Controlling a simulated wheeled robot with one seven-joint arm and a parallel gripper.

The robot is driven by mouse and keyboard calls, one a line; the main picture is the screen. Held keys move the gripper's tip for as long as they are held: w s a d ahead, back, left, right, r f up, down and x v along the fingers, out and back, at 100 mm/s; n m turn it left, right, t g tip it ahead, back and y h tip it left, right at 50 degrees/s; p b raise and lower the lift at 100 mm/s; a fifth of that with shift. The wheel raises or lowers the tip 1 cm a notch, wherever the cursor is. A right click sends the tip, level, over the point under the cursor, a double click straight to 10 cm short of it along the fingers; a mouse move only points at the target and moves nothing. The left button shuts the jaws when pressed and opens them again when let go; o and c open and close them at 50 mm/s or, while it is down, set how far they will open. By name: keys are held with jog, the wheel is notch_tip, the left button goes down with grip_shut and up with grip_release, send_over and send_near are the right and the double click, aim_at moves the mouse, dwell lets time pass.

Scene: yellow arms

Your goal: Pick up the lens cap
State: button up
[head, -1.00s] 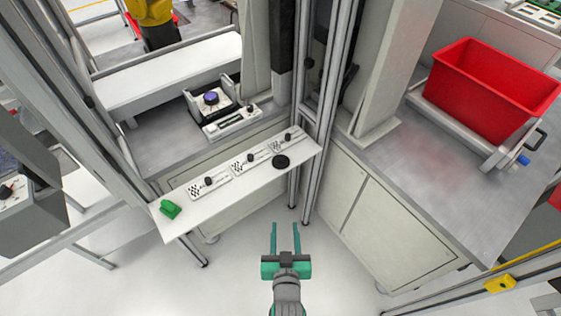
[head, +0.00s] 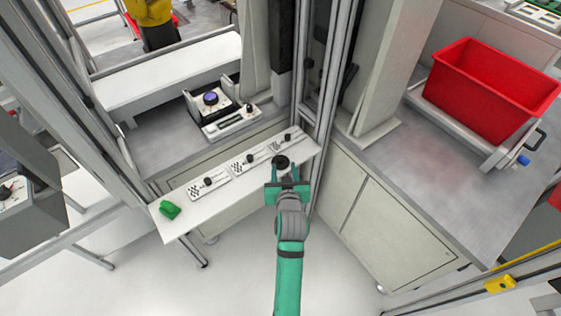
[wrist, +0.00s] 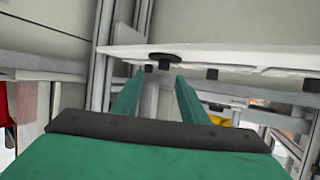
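The lens cap, a flat black disc (head: 281,162), lies on the right end of the white narrow shelf (head: 231,194) in the head view. It also shows in the wrist view as a thin dark disc (wrist: 162,56) at the shelf's edge. My green gripper (head: 284,171) is open, with its fingers pointing at the disc. In the wrist view my fingertips (wrist: 160,76) are apart with nothing held between them, and the disc appears just beyond them. I cannot tell whether a finger touches the shelf or the disc.
Several black knobs on white plates (head: 248,158) line the shelf beside the disc. Metal posts (head: 322,110) rise just behind the shelf's right end. A red bin (head: 490,88) stands on the right-hand counter. The floor in front is clear.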

aim_at(280, 159)
jog(key=shift+a+x, duration=0.15)
jog(key=shift+x, duration=1.35)
jog(key=shift+a+x, duration=0.2)
jog(key=shift+x, duration=1.35)
jog(key=shift+s, duration=0.1)
grip_shut()
